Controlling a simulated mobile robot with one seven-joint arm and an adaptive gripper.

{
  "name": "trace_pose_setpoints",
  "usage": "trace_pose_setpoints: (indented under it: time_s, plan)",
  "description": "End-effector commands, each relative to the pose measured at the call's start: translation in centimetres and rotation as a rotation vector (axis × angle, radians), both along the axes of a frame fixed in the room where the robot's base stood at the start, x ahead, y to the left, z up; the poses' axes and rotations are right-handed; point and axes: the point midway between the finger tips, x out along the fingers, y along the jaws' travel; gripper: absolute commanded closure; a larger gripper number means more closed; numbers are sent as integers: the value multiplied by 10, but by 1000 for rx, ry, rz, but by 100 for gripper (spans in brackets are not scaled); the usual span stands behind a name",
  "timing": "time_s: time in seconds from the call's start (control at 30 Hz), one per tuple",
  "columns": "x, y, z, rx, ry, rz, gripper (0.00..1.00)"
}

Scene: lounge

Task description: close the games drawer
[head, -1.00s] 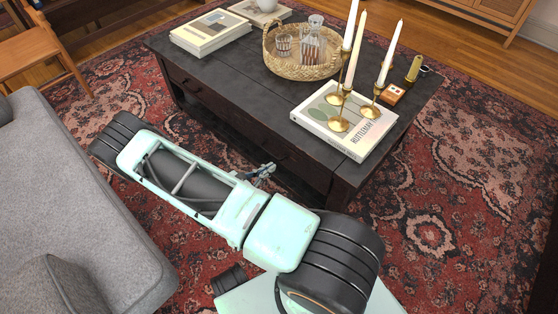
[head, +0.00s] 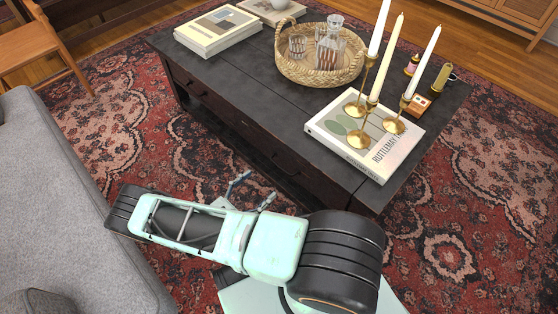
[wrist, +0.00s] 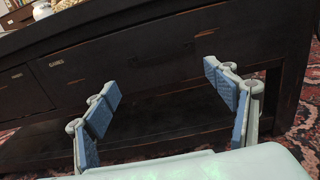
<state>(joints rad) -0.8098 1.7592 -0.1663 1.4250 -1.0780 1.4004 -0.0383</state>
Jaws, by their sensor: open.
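The dark wooden coffee table (head: 225,108) has drawer fronts along its long side facing me. A drawer front (wrist: 150,62) fills the middle of the wrist view, with a small handle (wrist: 205,33) on it. The fronts look close to flush, and I cannot tell which drawer is the games drawer or whether one stands slightly out. My gripper (head: 254,187) is open and empty, pointing at the table side and apart from it. In the wrist view its two blue-padded fingers (wrist: 162,80) are spread wide.
On the table are books (head: 218,32), a wicker tray (head: 290,70) with a decanter, and a book (head: 340,140) under brass candlesticks with candles. A grey sofa (head: 70,190) is at left, close to my arm. Patterned rug (head: 450,210) lies clear at right.

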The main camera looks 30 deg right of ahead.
Motion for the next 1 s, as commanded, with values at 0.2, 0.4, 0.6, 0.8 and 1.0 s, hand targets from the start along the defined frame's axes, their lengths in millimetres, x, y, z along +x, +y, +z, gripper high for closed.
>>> trace_pose_setpoints:
  time_s: [0.2, 0.4, 0.6, 0.8, 1.0]
  plan:
    - [5, -17, -1, -8, -3, -2, 0]
    - [18, -53, -2, -7, -2, -4, 0]
    - [30, -84, -2, -5, -3, -2, 0]
    - [35, -99, -1, -5, -3, -1, 0]
    - [36, -101, -1, -4, -3, 0, 0]
